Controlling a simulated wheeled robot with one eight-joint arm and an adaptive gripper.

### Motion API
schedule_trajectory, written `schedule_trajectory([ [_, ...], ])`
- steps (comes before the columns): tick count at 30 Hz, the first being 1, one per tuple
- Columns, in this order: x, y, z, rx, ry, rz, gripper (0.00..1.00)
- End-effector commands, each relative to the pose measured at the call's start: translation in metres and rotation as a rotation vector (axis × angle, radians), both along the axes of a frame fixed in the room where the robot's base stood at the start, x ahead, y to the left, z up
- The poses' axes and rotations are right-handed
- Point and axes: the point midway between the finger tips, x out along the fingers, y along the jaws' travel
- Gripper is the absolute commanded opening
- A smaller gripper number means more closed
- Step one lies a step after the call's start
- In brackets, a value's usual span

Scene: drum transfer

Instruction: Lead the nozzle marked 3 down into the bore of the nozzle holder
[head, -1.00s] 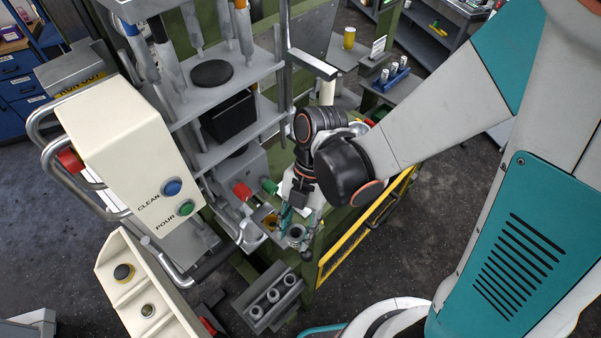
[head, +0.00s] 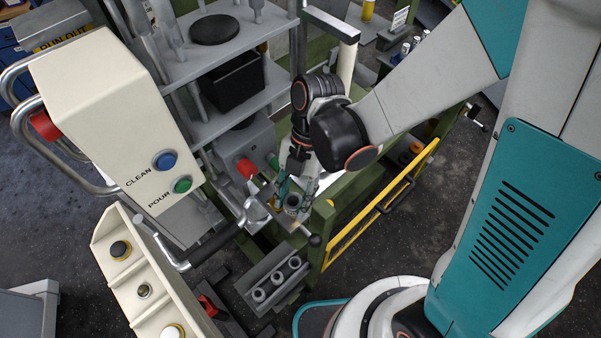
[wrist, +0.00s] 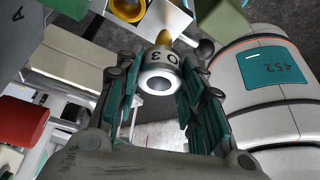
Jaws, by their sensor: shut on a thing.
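My gripper (head: 296,190) points down at the front of the machine. In the wrist view its green-padded fingers (wrist: 160,98) are shut on the nozzle marked 3 (wrist: 156,63). The nozzle is a short grey ring with a round opening facing the camera and dark marks on its side. An orange tip shows just beyond it. In the head view a grey ring, which looks like the nozzle (head: 292,203), sits between the fingertips. I cannot make out the nozzle holder's bore; the fingers and nozzle hide what is beneath.
A black ball knob (head: 315,240) stands close below the fingertips. A grey block with three bores (head: 274,280) lies nearer. The cream CLEAN/POUR panel (head: 110,120) stands left, a yellow rail (head: 370,229) right. A yellow ring (wrist: 128,9) lies beyond the nozzle.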

Motion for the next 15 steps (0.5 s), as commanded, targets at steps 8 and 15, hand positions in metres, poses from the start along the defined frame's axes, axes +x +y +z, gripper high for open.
schedule_trajectory([
  [8,0.025,0.019,0.001,0.000,0.000,0.000,0.06],
  [15,0.040,0.032,0.000,0.001,0.001,0.000,0.06],
])
